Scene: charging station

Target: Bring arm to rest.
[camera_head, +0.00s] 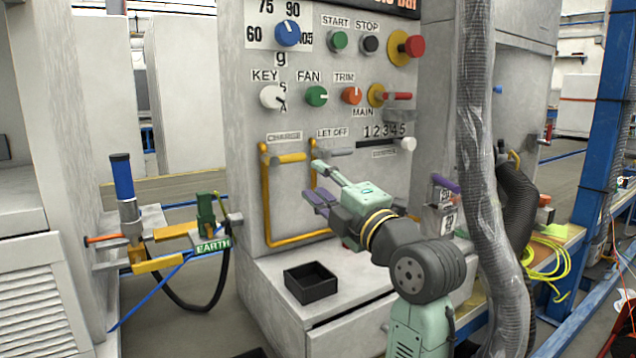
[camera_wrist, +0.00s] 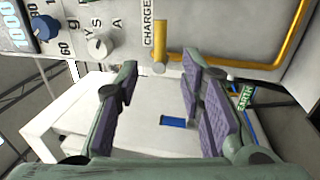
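My arm reaches up from the bottom right of the head view toward the grey control panel (camera_head: 350,115). My gripper (camera_head: 314,186) hangs in front of the panel, just below the LET OFF label, with its fingers pointing left. In the wrist view my gripper (camera_wrist: 155,85) shows two purple-padded fingers spread apart with nothing held between them. The yellow CHARGE handle (camera_head: 290,158) is on the panel, up and left of the fingers. It also shows beyond the fingertips in the wrist view (camera_wrist: 160,58).
An open black box (camera_head: 311,285) sits on the ledge below my gripper. A blue-handled lever (camera_head: 123,178) and green EARTH part (camera_head: 206,212) stand at left. A grey hose (camera_head: 478,150) hangs close to my arm's right. Knobs, including the red one (camera_head: 414,46), cover the upper panel.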

